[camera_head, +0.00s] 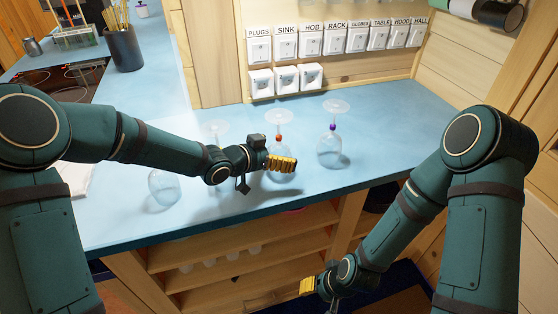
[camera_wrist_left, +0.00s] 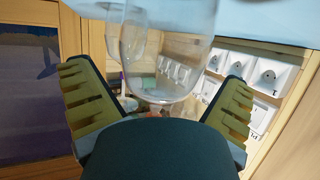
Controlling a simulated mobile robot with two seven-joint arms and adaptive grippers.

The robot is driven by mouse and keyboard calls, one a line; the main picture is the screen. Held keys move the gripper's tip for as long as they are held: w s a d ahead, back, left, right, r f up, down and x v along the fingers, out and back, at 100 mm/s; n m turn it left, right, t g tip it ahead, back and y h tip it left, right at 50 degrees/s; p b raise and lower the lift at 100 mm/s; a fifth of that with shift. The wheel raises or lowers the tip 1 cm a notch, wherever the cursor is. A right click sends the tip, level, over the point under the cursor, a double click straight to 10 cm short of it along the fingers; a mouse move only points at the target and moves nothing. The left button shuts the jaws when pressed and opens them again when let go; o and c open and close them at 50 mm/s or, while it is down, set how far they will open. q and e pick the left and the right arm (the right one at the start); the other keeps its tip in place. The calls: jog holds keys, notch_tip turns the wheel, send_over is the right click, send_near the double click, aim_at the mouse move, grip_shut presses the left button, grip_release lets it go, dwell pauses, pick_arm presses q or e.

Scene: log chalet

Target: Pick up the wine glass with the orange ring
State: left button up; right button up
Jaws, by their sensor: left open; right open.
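The wine glass with the orange ring (camera_head: 279,138) stands upside down on the blue counter (camera_head: 400,110), its foot upward. My left gripper (camera_head: 281,163) is open at its bowl and partly hides it. In the left wrist view, which sees the counter at the top, a clear bowl (camera_wrist_left: 168,55) shows between the open yellow fingers (camera_wrist_left: 160,95). The fingers do not touch it there; how deep it sits between them I cannot tell. The wine glass with the purple ring (camera_head: 332,127) stands to the right. My right gripper (camera_head: 318,288) is open and empty, low before the shelves.
Another upturned glass (camera_head: 163,190) stands at the left; a further foot (camera_head: 215,127) shows behind my left arm. Labelled switches and sockets (camera_head: 310,42) line the back wall. A utensil cup (camera_head: 124,48) stands far left. The counter's right end is clear.

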pick_arm(q)
jog(key=shift+w+d, duration=0.15)
jog(key=shift+w, duration=0.05)
jog(key=c, duration=0.9)
jog(key=shift+r, duration=0.5)
jog(key=s+d, duration=0.2)
jog(key=s, duration=0.3)
jog(key=s+d, duration=0.1)
jog(key=s, duration=0.5)
jog(key=s+d+b, duration=0.1)
jog(key=s+d, duration=0.1)
jog(key=s, duration=0.4)
jog(key=shift+s+d+r, duration=0.1)
jog(key=shift+d+r, duration=0.15)
jog(key=shift+d, duration=0.05)
